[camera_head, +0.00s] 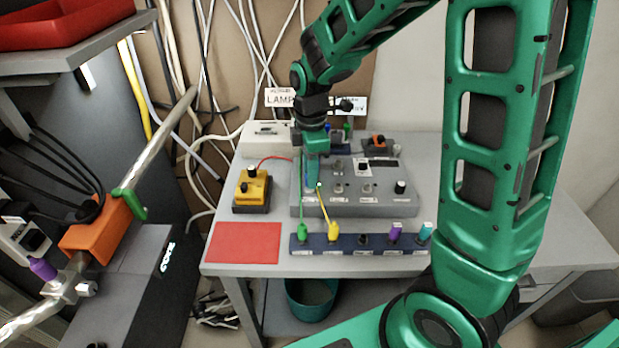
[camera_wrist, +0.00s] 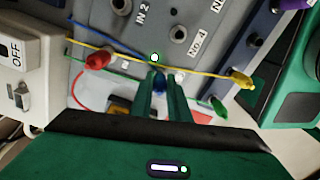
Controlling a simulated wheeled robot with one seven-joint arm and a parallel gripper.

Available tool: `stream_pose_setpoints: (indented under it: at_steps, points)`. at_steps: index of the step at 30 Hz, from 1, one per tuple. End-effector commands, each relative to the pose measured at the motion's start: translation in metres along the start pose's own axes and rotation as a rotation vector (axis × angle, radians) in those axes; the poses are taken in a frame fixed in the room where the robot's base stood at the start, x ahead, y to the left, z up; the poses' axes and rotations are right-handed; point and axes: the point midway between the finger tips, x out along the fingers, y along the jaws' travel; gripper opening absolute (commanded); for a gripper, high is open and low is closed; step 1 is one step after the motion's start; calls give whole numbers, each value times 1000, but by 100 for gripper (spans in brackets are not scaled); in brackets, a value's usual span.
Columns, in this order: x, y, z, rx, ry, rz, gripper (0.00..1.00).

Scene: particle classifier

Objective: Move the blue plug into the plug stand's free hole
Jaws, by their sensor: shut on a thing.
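My gripper (camera_head: 312,182) is over the left part of the grey control box (camera_head: 345,209). In the wrist view, its green fingers (camera_wrist: 160,84) are shut on the blue plug (camera_wrist: 158,80). A blue cable (camera_wrist: 112,37) shows behind the fingertips. I cannot tell whether the plug is still seated in a socket. The dark blue plug stand (camera_head: 345,251) lies along the table's front edge. It holds a green plug (camera_head: 303,231), a yellow plug (camera_head: 334,231), a purple plug (camera_head: 394,233) and a cyan plug (camera_head: 426,231). Its free hole (camera_head: 363,240) is between yellow and purple.
Green and yellow cables run from the stand to the control box beside my gripper. A red plug (camera_wrist: 98,60) is by the fingers. A yellow box (camera_head: 252,190) and red mat (camera_head: 244,243) are at left. My green arm link blocks the right side.

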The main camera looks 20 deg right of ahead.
Motion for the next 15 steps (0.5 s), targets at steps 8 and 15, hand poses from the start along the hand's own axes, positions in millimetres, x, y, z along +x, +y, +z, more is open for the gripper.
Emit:
stream_pose_setpoints:
  at_steps: [8,15]
  points:
    - [-11,1,0,0,2,5,0]
    - [-46,-2,-5,-4,2,5,0]
